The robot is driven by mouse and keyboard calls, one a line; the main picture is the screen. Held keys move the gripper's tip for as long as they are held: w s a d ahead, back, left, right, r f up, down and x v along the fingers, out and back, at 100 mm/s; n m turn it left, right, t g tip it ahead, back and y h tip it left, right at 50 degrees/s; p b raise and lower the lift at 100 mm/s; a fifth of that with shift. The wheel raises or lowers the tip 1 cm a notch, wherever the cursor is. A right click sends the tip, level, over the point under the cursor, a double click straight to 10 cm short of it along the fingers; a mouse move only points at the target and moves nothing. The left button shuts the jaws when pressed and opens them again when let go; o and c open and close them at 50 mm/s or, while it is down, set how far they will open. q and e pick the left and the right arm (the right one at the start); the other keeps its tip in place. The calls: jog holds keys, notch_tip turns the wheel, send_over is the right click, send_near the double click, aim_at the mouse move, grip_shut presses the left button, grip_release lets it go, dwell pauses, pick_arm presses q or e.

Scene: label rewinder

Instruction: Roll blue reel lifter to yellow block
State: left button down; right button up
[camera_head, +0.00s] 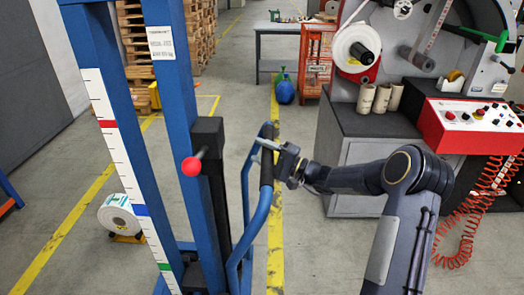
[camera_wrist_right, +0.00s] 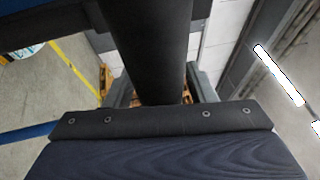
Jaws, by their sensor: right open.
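The blue reel lifter (camera_head: 178,115) stands upright close in front of me, left of centre, with a striped scale on its mast and a red knob. Its push handle (camera_head: 267,157) has a black grip. My right gripper (camera_head: 271,150) is open at that grip. In the right wrist view the black grip (camera_wrist_right: 155,50) runs between the jaws; I cannot tell whether they touch it. A small yellow block (camera_head: 155,95) shows behind the mast near the pallets, partly hidden. My left gripper is out of view.
A white label reel (camera_head: 119,214) sits on a yellow support on the floor at left. The rewinder cabinet (camera_head: 362,150) with a red control panel (camera_head: 470,124) stands at right. Pallets (camera_head: 196,30) are stacked at the back. A blue bottle (camera_head: 285,91) stands on the floor beyond the handle.

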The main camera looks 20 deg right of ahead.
jog(key=shift+c, duration=0.4)
grip_shut()
